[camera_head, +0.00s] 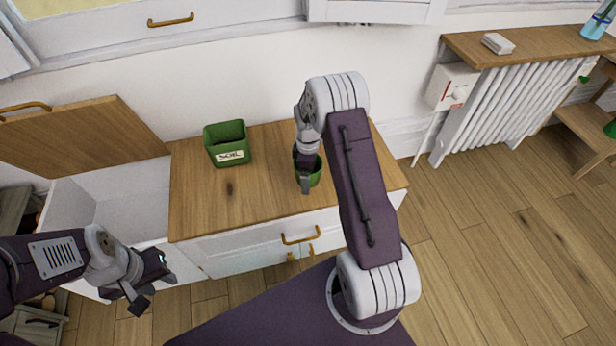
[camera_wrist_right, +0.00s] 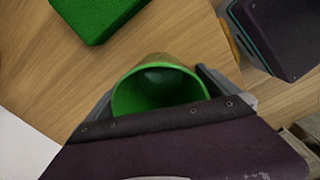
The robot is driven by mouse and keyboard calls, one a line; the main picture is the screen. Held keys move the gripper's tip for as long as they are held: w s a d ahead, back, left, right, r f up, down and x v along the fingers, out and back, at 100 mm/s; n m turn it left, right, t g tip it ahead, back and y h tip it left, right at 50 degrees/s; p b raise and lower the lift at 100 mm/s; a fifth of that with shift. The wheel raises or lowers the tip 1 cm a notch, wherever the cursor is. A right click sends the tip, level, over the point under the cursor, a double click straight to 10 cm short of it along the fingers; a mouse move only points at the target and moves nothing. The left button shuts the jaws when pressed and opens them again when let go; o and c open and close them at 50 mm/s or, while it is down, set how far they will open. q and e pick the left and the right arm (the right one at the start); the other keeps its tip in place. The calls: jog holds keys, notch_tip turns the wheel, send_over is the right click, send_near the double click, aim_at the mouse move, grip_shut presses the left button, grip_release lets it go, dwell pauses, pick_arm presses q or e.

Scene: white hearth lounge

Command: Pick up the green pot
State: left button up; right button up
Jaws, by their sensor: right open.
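The green pot (camera_head: 317,172) stands on the wooden top of the white cabinet, partly hidden behind my right gripper (camera_head: 306,178). In the right wrist view the round pot (camera_wrist_right: 160,88) has its open mouth toward the camera and sits between the two fingers of my right gripper (camera_wrist_right: 157,95). The fingers are apart, one on each side of the pot; whether they touch it I cannot tell. My left gripper (camera_head: 150,284) is open and empty at the lower left, in front of the cabinet and away from the pot.
A green box labelled SOIL (camera_head: 228,155) stands on the wooden cabinet top (camera_head: 205,200), left of the pot. A raised wooden panel (camera_head: 80,140) is above an open white compartment at the left. A radiator (camera_head: 500,108) under a wooden shelf is at the right.

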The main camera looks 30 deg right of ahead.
jog(key=shift+r, duration=0.1)
jog(key=c, duration=1.7)
notch_tip(320, 180, up, 5)
jog(key=p, duration=0.3)
jog(key=shift+s, duration=0.1)
jog(key=shift+c, duration=0.2)
jog(key=s+d+r+p, duration=0.2)
jog(key=s+r, duration=0.4)
jog(key=s, duration=0.5)
jog(key=shift+s+p, duration=0.15)
jog(key=shift+p, duration=0.6)
